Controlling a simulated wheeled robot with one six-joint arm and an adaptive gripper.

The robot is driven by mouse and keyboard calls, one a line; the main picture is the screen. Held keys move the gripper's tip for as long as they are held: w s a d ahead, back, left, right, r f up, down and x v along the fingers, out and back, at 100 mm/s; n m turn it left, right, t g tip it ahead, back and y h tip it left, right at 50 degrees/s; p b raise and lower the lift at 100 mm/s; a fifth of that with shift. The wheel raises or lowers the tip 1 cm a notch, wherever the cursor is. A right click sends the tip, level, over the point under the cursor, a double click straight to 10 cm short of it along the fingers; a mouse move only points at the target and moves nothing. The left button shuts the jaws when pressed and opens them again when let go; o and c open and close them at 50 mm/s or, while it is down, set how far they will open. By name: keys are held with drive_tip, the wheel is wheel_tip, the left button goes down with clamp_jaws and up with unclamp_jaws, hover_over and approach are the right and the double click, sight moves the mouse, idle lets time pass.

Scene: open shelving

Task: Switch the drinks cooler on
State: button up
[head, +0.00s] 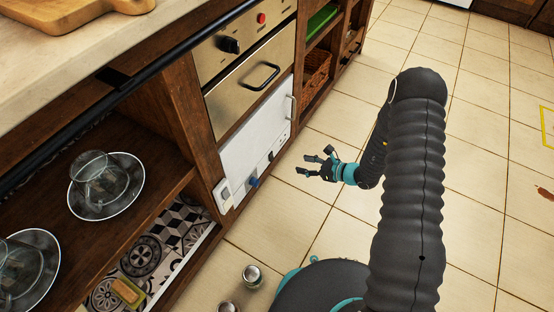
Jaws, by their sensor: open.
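The white drinks cooler (252,135) appears to be the white-fronted unit below the steel oven, built into the wooden shelving. A pale upright handle (292,112) is on its right side. A blue knob (254,182) and small dark marks sit along its lower front. A small white box (223,195) is at its lower left corner; its details are too small to tell. My gripper (303,165) is open and empty. It is over the tiled floor, to the right of the cooler's lower front and apart from it, with its fingers pointing left toward the cooler.
The steel oven (250,85) has a dark handle, a black knob and a red button. Glass cups on saucers (108,208) stand on the left shelf. Two small jars, one of them here (252,275), are on the floor near my base. The tiled floor (460,110) at right is largely free.

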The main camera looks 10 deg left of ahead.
sight(272, 158)
drive_tip(key=x, duration=1.3)
drive_tip(key=shift+a+r+b, duration=0.1)
drive_tip(key=shift+b, duration=0.25)
